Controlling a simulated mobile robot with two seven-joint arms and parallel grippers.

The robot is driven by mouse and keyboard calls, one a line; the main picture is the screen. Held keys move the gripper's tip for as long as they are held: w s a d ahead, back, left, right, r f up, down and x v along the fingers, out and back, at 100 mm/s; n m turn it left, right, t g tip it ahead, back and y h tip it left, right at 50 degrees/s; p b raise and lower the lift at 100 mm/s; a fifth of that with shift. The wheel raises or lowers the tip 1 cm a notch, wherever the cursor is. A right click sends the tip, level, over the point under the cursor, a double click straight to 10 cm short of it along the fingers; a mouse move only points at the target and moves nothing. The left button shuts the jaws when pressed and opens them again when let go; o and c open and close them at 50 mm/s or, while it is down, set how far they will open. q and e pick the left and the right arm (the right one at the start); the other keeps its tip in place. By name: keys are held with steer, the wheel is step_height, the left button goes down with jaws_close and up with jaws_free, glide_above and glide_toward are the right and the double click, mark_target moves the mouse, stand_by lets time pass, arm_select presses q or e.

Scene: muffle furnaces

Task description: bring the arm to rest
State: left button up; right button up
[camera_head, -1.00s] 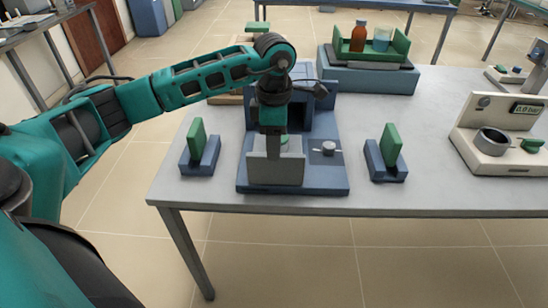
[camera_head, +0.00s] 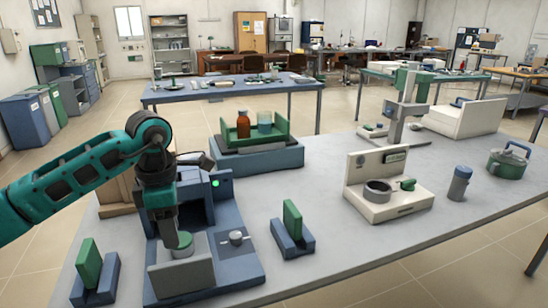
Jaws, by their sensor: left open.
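My left arm comes in from the left, and its gripper (camera_head: 170,228) points down at the front of the blue muffle furnace (camera_head: 222,204). The gripper is open. A round green piece (camera_head: 181,241) shows right at its tips, above the grey block (camera_head: 183,276) at the furnace's front; whether they touch I cannot tell. The arm hides much of the furnace's front and left side. A green light (camera_head: 215,183) shows on the furnace. My right gripper is out of view.
Blue holders with green plates stand left (camera_head: 96,277) and right (camera_head: 292,230) of the furnace. A brown bottle (camera_head: 243,124) and beaker (camera_head: 265,122) stand in a green tray behind. A white balance-like device (camera_head: 388,190) stands right.

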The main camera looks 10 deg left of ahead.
arm_select(q)
steer(key=s+d+f+g+h, duration=0.15)
steer(key=d+f+h, duration=0.35)
steer(key=d, duration=0.5)
steer(key=s+d+r+n+t+h, duration=0.2)
steer(key=d+n+h, duration=0.3)
steer(key=d+h, duration=0.25)
steer(key=s+d+r+n+t+h, duration=0.2)
steer(key=s+d+n+h, duration=0.15)
steer(key=d+h, duration=0.4)
steer(key=w+a+f+n+t+y, duration=0.25)
steer(key=f+n+t+y, duration=0.35)
steer(key=n, duration=0.6)
steer(key=w+a+f+n+t+y, duration=0.1)
steer(key=a+n+t+y, duration=0.3)
steer(key=n+t, duration=0.6)
steer(key=s+a+f+n+g+y, duration=0.3)
steer(key=s+f+n, duration=0.3)
steer(key=f, duration=0.3)
steer(key=s+a+f+n+g+y, duration=0.4)
steer(key=s+f+n+y, duration=0.1)
steer(key=f+n, duration=0.3)
steer(key=shift+s+f+n+g, duration=0.35)
steer(key=shift+s+f, duration=0.25)
steer(key=shift+f, duration=0.05)
